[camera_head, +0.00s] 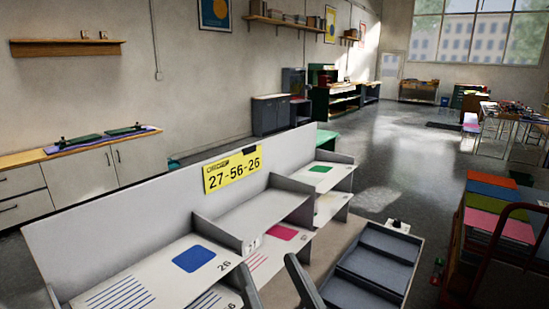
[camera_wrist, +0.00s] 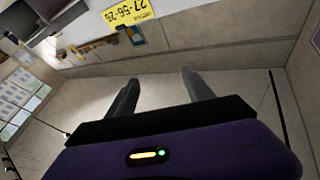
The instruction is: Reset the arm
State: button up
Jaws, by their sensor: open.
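My gripper (camera_head: 275,287) shows at the bottom of the head view, its two dark fingers spread apart with nothing between them. In the wrist view the same gripper (camera_wrist: 158,88) is open and empty, with a pale floor or wall surface beyond the fingertips. The rest of my arm is not clearly seen.
A yellow sign (camera_head: 233,169) reads 27-56-26. A grey tray (camera_head: 377,258) lies at right. A cart with coloured sheets (camera_head: 500,224) stands far right. Open floor lies beyond.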

jog(key=s+d+f+m+t+h, duration=0.1)
jog(key=s+d+f+m+h, duration=0.45)
jog(key=d, duration=0.25)
jog(key=s+d+f+g+h, duration=0.1)
jog(key=s+d+f, duration=0.3)
jog(key=s, duration=0.4)
jog(key=s+d+f+n+g+h, duration=0.1)
jog(key=s+d+f+g, duration=0.2)
jog(key=s+f, duration=0.4)
jog(key=s+d+f+n+g+h, duration=0.1)
jog(key=s+d+f, duration=0.4)
jog(key=s, duration=0.6)
jog(key=shift+s+f+g+h, duration=0.15)
jog(key=shift+s+g+h, duration=0.15)
jog(key=shift+g, duration=0.3)
jog(key=shift+w+d+n, duration=0.1)
jog(key=shift+n, duration=0.15)
